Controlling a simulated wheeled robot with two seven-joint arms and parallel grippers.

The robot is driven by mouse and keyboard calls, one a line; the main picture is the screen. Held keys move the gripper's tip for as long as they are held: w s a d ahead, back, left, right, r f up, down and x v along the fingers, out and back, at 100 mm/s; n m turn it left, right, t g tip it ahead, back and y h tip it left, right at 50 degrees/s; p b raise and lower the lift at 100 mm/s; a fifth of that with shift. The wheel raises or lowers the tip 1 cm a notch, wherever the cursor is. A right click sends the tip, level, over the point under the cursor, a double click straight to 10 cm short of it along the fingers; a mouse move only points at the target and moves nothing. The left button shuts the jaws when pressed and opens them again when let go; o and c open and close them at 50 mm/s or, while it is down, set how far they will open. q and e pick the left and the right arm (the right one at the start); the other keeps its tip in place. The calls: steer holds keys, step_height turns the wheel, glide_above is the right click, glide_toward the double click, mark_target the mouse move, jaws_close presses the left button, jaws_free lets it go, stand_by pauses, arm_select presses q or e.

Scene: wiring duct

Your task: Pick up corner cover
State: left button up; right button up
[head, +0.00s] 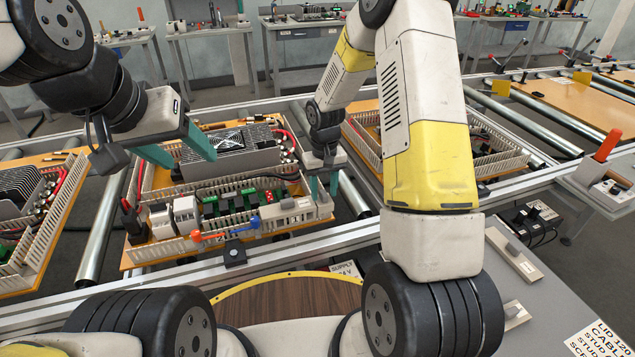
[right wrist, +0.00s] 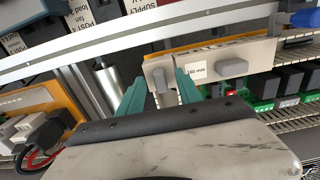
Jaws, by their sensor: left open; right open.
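The corner cover (right wrist: 150,68) is a small light-grey plate with a raised grey grip. In the right wrist view it sits at the end of the duct, beside a longer lid marked 160 mm (right wrist: 243,64). My right gripper (right wrist: 161,79) is open, with its green fingers on either side of the grip in that view; whether they touch it I cannot tell. In the head view the right gripper (head: 324,188) is over the near right corner of the middle panel's duct, largely hiding the cover. My left gripper (head: 180,150) is open and empty above the panel's left part.
The middle panel (head: 140,254) carries a finned grey unit (head: 230,160), green terminals and slotted ducts, close around both grippers. Neighbouring panels lie left and right on the roller conveyor. Loose lids (head: 513,254) lie on the grey table at right.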

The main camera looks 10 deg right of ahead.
mark_target(325, 194)
steer(key=shift+f, duration=0.45)
steer(key=shift+c, duration=0.2)
jaws_close()
steer(key=shift+r, duration=0.1)
steer(key=shift+r, duration=0.7)
step_height(325, 194, up, 2)
steer(key=shift+s+d+r, duration=0.1)
steer(key=shift+r, duration=0.05)
steer(key=s+d+r, duration=0.1)
steer(key=s+d, duration=0.6)
steer(key=s, duration=0.7)
steer(key=shift+d, duration=0.15)
